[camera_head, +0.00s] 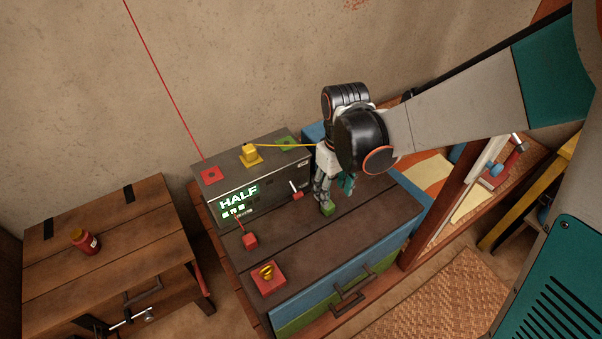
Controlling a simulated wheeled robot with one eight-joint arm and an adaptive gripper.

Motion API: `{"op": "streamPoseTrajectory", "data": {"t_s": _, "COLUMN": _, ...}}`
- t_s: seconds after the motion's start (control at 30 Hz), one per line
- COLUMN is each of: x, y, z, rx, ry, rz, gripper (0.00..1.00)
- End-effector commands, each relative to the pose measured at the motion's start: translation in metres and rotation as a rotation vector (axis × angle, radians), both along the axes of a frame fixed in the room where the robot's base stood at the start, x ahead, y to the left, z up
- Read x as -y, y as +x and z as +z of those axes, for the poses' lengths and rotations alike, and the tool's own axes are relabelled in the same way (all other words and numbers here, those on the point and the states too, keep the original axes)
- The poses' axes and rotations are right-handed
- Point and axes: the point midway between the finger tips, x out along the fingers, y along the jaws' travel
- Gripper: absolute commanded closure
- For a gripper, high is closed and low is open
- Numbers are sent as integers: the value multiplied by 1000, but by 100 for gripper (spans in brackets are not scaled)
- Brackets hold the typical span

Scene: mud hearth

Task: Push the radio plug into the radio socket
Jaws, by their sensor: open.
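A grey box (262,180) with a lit "HALF" display stands at the back of a dark wooden cabinet top (310,245). On the box's top are a red square (211,175), a yellow block on a yellow base (250,155) with a yellow cord, and a green square (288,143). A small green block (328,208) lies on the cabinet top. A red block (250,240) with a thin red cord lies near the box's front. Which of these are the radio plug and socket I cannot tell. My gripper (326,200) is open, pointing down right at the green block; contact is unclear.
A red base with a yellow ring (268,277) sits near the cabinet's front left. A small red-tipped lever (296,190) projects from the box's front. A red line (163,83) rises up the wall.

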Motion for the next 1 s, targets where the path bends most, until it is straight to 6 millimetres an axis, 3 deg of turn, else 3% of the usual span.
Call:
{"op": "streamPoseTrajectory", "data": {"t_s": 0.03, "x": 0, "y": 0, "z": -11, "rx": 0, "ry": 0, "rz": 0, "gripper": 52}}
{"op": "streamPoseTrajectory", "data": {"t_s": 0.2, "x": 0, "y": 0, "z": -24, "rx": 0, "ry": 0, "rz": 0, "gripper": 52}}
{"op": "streamPoseTrajectory", "data": {"t_s": 0.67, "x": 0, "y": 0, "z": -31, "rx": 0, "ry": 0, "rz": -1, "gripper": 52}}
{"op": "streamPoseTrajectory", "data": {"t_s": 1.0, "x": -2, "y": 1, "z": -76, "rx": 0, "ry": 0, "rz": -1, "gripper": 52}}
